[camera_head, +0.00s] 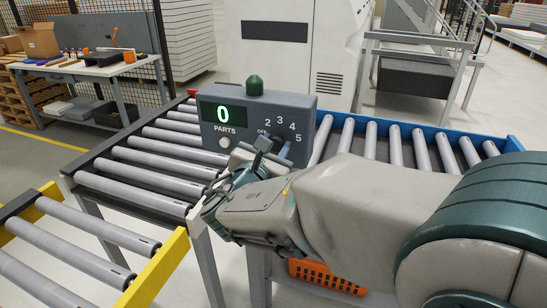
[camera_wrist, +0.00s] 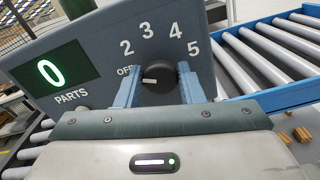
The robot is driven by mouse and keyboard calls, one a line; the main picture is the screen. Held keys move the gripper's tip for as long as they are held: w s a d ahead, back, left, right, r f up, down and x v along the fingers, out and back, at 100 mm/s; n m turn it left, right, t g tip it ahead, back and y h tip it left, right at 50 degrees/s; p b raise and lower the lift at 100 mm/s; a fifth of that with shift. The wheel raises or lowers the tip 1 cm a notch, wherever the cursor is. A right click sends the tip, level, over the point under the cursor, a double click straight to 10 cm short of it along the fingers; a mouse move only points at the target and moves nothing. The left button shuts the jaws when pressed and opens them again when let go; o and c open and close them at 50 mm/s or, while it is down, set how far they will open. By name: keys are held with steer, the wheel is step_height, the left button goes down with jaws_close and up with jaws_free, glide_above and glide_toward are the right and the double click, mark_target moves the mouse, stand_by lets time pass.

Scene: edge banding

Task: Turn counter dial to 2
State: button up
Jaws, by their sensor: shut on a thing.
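The grey counter box (camera_head: 250,110) stands on the roller conveyor with a green display (camera_head: 222,116) reading 0 above the word PARTS. Its black dial (camera_wrist: 158,80) has marks OFF, 2, 3, 4 and 5 around it. In the wrist view the dial's pale pointer lies to the left, near OFF. My gripper (camera_wrist: 157,88) has one blue finger on each side of the dial and is shut on it. In the head view my gripper (camera_head: 265,160) partly hides the dial and the lower right of the box.
A green button (camera_head: 254,86) tops the box. Conveyor rollers (camera_head: 130,190) lie left and more rollers with a blue rail (camera_head: 420,135) lie right. An orange crate (camera_head: 325,278) sits below my arm. A workbench (camera_head: 90,68) stands at the back left.

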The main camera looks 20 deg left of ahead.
steer(key=m+b, duration=0.1)
steer(key=b, duration=0.1)
steer(key=m+b, duration=0.1)
steer(key=b, duration=0.1)
steer(key=m+b, duration=0.1)
steer(key=shift+f+m+b, duration=0.25)
steer(key=shift+m+b, duration=0.15)
steer(key=shift+r+m+b, duration=0.15)
steer(key=shift+m+b, duration=0.35)
steer(key=shift+b, duration=0.35)
steer(key=shift+r, duration=0.1)
steer(key=o, duration=0.9)
steer(key=shift+s, duration=0.15)
steer(key=s, duration=0.9)
steer(key=s+a+b, duration=0.1)
steer(key=s, duration=0.3)
steer(key=shift+s, duration=0.3)
